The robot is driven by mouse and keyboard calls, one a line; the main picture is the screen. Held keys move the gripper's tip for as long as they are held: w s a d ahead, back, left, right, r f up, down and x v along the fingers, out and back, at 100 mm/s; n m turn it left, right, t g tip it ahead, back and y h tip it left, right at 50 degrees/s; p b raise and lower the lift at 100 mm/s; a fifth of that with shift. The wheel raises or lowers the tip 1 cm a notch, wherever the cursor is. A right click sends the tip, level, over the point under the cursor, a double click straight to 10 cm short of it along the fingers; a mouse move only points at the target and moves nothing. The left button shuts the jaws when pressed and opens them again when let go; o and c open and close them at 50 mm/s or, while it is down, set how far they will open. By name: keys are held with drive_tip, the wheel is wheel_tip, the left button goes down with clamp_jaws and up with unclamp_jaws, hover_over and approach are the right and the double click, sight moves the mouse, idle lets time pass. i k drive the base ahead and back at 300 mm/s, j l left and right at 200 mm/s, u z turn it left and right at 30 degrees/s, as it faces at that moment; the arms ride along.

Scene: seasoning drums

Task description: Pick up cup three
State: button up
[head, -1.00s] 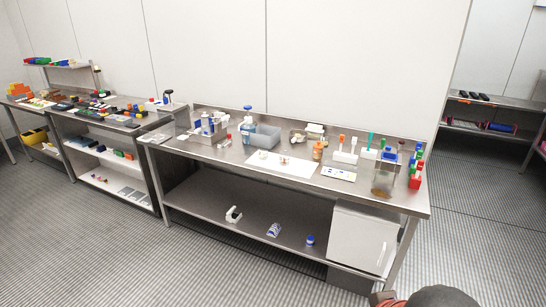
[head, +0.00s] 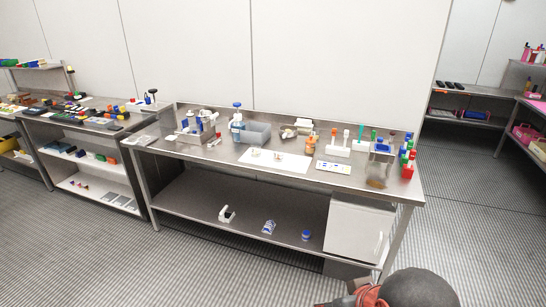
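A white sheet (head: 297,163) lies on the middle of the steel workbench. Small pale cup-like things stand on it, one at the left (head: 256,152) and one near the middle (head: 279,156). They are too small for me to read any number, so I cannot tell which is cup three. A dark rounded part of my arm with an orange-red part beside it shows at the bottom right, in front of the bench. My gripper's fingers do not show.
Racks with coloured caps (head: 338,150) and a blue-topped clear container (head: 379,165) stand at the right. Open striped floor (head: 190,265) lies in front.

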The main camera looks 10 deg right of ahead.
sight(278, 155)
drive_tip(key=i+z, duration=0.2)
drive_tip(key=z, duration=0.2)
drive_tip(key=i+j+z, duration=0.15)
drive_tip(key=z, duration=0.2)
drive_tip(key=i+j+z, duration=0.15)
drive_tip(key=z, duration=0.25)
drive_tip(key=i+j+z, duration=0.1)
drive_tip(key=i+j, duration=0.45)
drive_tip(key=j, duration=0.2)
drive_tip(key=i+j+z, duration=0.15)
drive_tip(key=j, duration=0.25)
drive_tip(key=i+j, duration=0.35)
drive_tip(key=j+z, duration=0.05)
